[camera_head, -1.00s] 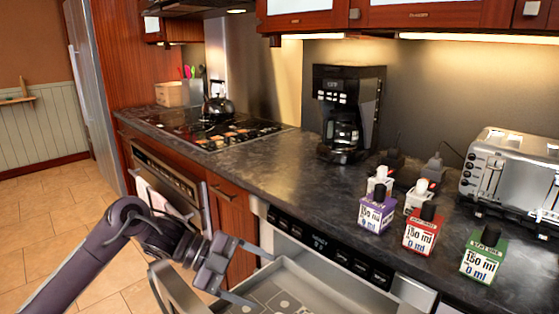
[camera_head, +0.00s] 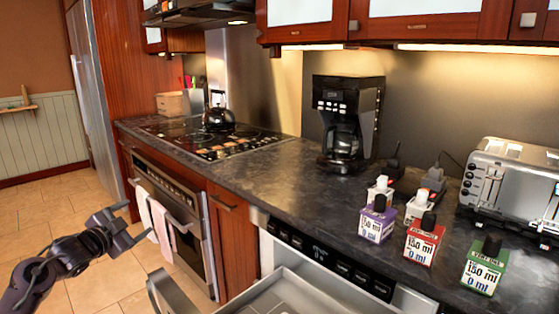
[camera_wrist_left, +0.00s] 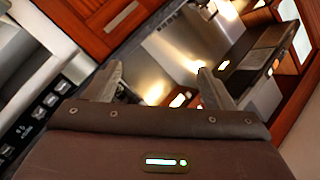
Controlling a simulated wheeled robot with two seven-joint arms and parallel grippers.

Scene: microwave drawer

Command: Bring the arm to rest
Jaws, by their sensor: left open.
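My left gripper (camera_head: 132,226) is open and empty at the lower left of the head view. It hangs in the air over the tiled floor, left of the oven and the open microwave drawer. Its two fingers also show apart in the left wrist view (camera_wrist_left: 158,85), with nothing between them. The open microwave drawer (camera_head: 262,290) stands out below the counter at the bottom centre, and its lower part is cut off by the frame. My right gripper is in neither view.
Purple (camera_head: 376,222), red (camera_head: 422,244) and green (camera_head: 484,268) bottles stand on the dark counter (camera_head: 265,165). A coffee maker (camera_head: 347,120), a toaster (camera_head: 515,185) and a kettle (camera_head: 218,115) stand further back. Towels (camera_head: 158,225) hang on the oven (camera_head: 185,205). The tiled floor (camera_head: 40,215) is clear.

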